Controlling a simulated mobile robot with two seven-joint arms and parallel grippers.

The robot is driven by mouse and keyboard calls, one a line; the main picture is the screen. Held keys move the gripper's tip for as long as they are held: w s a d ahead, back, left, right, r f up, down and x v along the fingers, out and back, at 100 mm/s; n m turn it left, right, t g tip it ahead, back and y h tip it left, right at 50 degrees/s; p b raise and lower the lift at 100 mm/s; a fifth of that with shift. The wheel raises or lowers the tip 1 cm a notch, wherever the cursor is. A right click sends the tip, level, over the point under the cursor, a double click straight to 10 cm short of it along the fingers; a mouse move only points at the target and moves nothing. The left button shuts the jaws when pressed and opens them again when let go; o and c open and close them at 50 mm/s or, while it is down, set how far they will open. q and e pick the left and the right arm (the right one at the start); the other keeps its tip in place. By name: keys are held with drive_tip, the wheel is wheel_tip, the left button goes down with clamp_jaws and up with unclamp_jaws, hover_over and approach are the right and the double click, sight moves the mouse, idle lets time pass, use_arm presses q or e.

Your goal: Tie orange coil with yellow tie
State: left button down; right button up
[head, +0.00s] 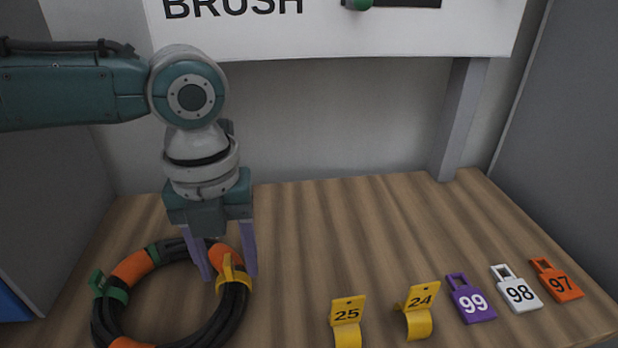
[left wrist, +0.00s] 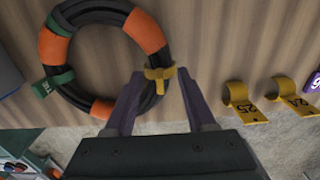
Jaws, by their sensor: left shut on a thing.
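The coil (head: 134,267) is a black ring of hose with several orange bands, lying at the left of the wooden table. A yellow tie (head: 233,273) sits around its right side, next to an orange band; it also shows in the left wrist view (left wrist: 160,80). My left gripper (head: 229,276) points down, with a purple finger on each side of the coil and the yellow tie between the fingertips. It is shut on the yellow tie. Contact at the fingertips is partly hidden. My right gripper is not in view.
Green ties (head: 108,287) are on the coil's left side. Curved yellow tags 25 (head: 347,314) and 24 (head: 418,303) stand right of the coil. Purple 99 (head: 471,299), white 98 (head: 517,289) and orange 97 (head: 557,281) tags lie farther right. The table's middle back is clear.

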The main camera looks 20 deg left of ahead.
use_arm(q)
drive_tip(key=shift+f+b, duration=0.35)
drive_tip(key=shift+f, duration=0.2)
drive_tip(key=shift+c, duration=0.8)
unclamp_jaws()
wheel_tip(320, 180, up, 10)
drive_tip(key=shift+f+p, duration=0.1)
drive_tip(key=shift+p, duration=0.5)
drive_tip(key=s+d+n+t+h+p, duration=0.25)
drive_tip(key=s+d+n+p, duration=0.25)
drive_tip(key=s+d+n, duration=0.5)
drive_tip(key=s+a+r+n+t+y+p, duration=0.15)
drive_tip(key=s+a+n, duration=0.45)
drive_tip(key=n, duration=1.1)
wheel_tip(320, 180, up, 38)
drive_tip(key=p, duration=3.8)
drive_tip(key=shift+a+r+n+y+p, duration=0.15)
drive_tip(key=shift+a+n+y+p, duration=0.2)
drive_tip(key=shift+n+y+p, duration=0.05)
